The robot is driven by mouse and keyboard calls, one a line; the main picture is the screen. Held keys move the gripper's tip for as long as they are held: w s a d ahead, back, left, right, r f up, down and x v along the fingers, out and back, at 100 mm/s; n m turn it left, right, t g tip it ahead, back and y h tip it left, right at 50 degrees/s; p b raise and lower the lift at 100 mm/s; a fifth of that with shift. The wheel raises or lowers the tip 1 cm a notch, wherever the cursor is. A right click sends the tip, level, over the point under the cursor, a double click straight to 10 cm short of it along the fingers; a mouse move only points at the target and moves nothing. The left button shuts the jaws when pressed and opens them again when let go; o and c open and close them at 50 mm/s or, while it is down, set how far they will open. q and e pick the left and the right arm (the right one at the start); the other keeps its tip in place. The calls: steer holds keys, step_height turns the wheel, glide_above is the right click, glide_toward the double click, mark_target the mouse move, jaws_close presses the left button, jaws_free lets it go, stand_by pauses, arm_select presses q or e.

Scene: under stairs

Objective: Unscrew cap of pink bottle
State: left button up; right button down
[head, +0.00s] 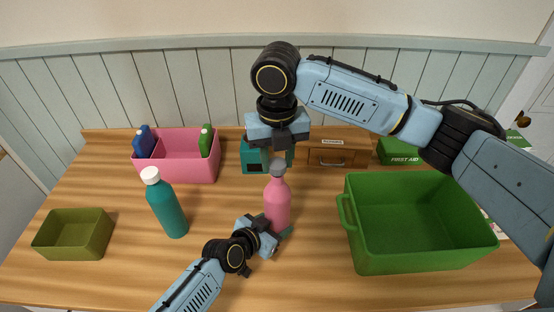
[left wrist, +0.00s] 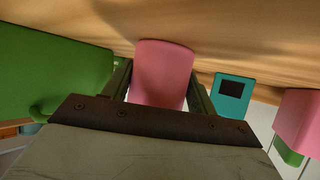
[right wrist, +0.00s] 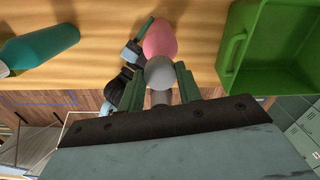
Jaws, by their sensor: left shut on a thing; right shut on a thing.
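The pink bottle (head: 278,205) stands upright on the wooden table, with a grey cap (head: 278,169) on top. My left gripper (head: 275,230) is shut on the lower body of the bottle from the front left; its two fingers flank the pink body (left wrist: 162,72) in the left wrist view. My right gripper (head: 279,158) comes down from above and is shut on the grey cap. In the right wrist view the grey cap (right wrist: 159,72) shows between the fingers, with the pink body (right wrist: 160,38) beyond it. Whether the cap has turned on the neck cannot be told.
A teal bottle (head: 168,207) with a white cap stands left of the pink bottle. A green crate (head: 393,258) is at right, an olive tray (head: 70,248) at far left. Behind are a pink bin (head: 190,170) holding bottles, a teal box (head: 252,152), a wooden drawer box (head: 338,155) and a first aid box (head: 398,152).

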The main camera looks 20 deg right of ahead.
mark_target(277, 162)
arm_select(q)
steer(key=shift+s+a+f, duration=0.2)
steer(key=shift+f, duration=0.25)
arm_select(e)
steer(key=shift+r, duration=3.1)
arm_select(q)
steer(key=o, duration=1.8)
steer(key=shift+w+d+r, duration=0.1)
steer(key=shift+w+r, duration=0.05)
steer(key=shift+r, duration=0.05)
steer(key=shift+c, duration=0.2)
steer(key=shift+r, duration=0.1)
